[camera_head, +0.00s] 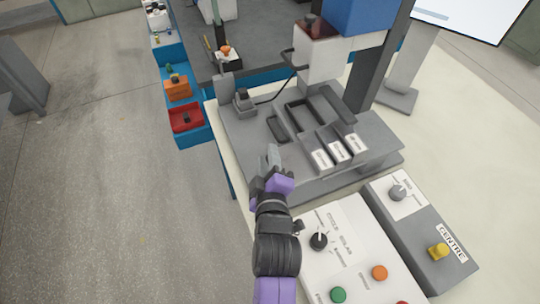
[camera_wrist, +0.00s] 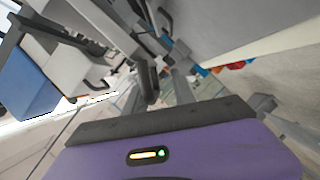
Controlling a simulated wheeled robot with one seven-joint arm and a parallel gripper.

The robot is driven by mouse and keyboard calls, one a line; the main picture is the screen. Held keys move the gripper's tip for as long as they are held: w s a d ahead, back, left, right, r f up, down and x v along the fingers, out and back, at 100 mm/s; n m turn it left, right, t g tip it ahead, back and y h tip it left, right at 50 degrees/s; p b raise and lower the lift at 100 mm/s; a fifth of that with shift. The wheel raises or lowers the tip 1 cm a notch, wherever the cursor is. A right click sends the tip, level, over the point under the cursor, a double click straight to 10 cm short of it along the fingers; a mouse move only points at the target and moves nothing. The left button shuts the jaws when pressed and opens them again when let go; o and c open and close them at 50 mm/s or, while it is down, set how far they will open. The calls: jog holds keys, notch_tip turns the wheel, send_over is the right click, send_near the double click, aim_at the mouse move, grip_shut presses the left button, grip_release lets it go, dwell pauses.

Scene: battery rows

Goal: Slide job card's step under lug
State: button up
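My gripper (camera_head: 272,158) is over the near left edge of the grey fixture plate (camera_head: 375,162). In the wrist view, its two fingers (camera_wrist: 158,92) stand apart with a gap, and I see nothing clearly held. A dark upright piece (camera_wrist: 148,80) shows by the fingers; I cannot tell if it touches them. On the plate, a black handle-like part (camera_head: 278,128) lies just beyond my gripper. Several grey compartments carry small white labels (camera_head: 338,151), too small to read. A grey clamp-like block (camera_head: 243,101) stands at the plate's far left. I cannot make out which part is the lug or the step.
A white control box (camera_head: 350,240) with a knob and coloured buttons stands near right, beside a grey box (camera_head: 430,235) with a yellow knob. Red (camera_head: 186,118) and orange (camera_head: 178,87) bins are at the left. A grey post (camera_head: 375,70) rises behind the plate. The floor at left is clear.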

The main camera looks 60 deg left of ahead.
jog(key=shift+w+r, duration=0.1)
jog(key=b+v, duration=0.1)
jog(key=v, duration=0.6)
jog(key=shift+s+d, duration=0.2)
jog(key=shift+d, duration=0.15)
dwell(0.4)
